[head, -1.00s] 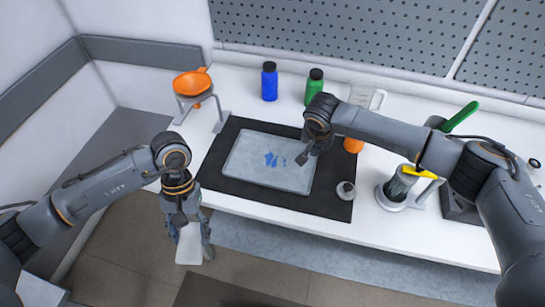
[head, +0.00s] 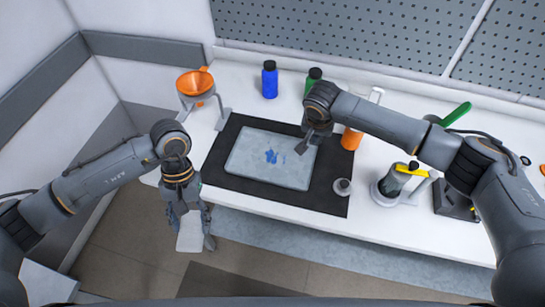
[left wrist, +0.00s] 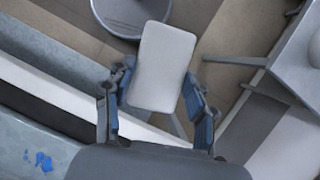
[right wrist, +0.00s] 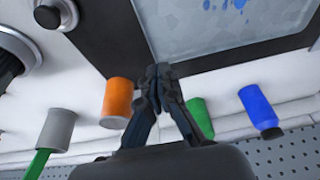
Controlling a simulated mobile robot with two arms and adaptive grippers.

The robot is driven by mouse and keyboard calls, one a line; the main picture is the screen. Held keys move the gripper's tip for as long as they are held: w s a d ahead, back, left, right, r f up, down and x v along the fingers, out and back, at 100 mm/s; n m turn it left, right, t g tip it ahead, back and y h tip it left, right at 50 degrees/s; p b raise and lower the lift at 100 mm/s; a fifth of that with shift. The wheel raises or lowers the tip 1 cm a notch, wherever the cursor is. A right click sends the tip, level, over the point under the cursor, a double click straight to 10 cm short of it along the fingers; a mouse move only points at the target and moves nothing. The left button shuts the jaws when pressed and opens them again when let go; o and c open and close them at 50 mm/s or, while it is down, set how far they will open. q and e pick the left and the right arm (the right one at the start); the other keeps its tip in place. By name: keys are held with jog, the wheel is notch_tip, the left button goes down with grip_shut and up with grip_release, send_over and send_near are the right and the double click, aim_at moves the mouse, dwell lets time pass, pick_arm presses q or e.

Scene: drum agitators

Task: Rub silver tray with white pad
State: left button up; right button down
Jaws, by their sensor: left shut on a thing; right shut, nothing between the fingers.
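The silver tray (head: 292,173) lies flat on a black mat (head: 225,184) on the white table, with blue smears (head: 271,156) near its middle. The tray also shows at the top of the right wrist view (right wrist: 190,30). My left gripper (head: 192,222) is shut on the white pad (head: 190,238), holding it in front of the table's edge, lower left of the tray and apart from it. In the left wrist view the pad (left wrist: 162,65) is between the fingers. My right gripper (head: 308,147) is shut and empty above the tray's right edge; its closed fingers show in the right wrist view (right wrist: 163,85).
An orange funnel (head: 194,84) on a stand is at the back left. Blue (head: 269,80), green (head: 314,74) and orange (head: 351,139) bottles stand behind and right of the tray. A stand with a cup (head: 395,183) is further right.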

jog(key=v, duration=1.1)
jog(key=shift+r, duration=0.25)
jog(key=shift+s+f, duration=0.1)
jog(key=shift+s, duration=0.1)
